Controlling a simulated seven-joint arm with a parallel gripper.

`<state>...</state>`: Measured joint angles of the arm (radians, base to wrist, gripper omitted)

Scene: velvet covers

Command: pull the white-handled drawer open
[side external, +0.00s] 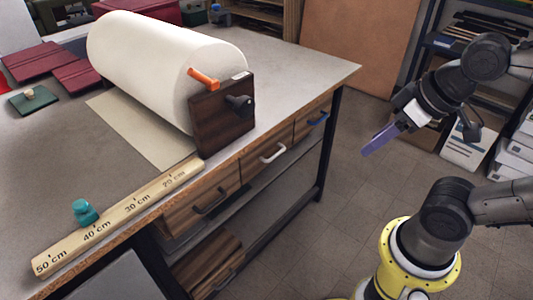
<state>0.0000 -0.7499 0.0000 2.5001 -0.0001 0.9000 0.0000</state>
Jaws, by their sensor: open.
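The white-handled drawer (268,163) is the middle one of three in the wooden front under the table's edge. Its white handle (273,153) is a short horizontal bar, and its front looks flush with the frame. My gripper (370,150) has purple fingers and hangs in free air to the right of the drawers, well apart from the white handle. It is open, with nothing seen between the fingers. The gap between the fingers is hard to make out from this side.
A white roll (150,65) stands on the table (300,65). A wooden ruler (120,218) lies along the edge. The floor before the drawers is clear.

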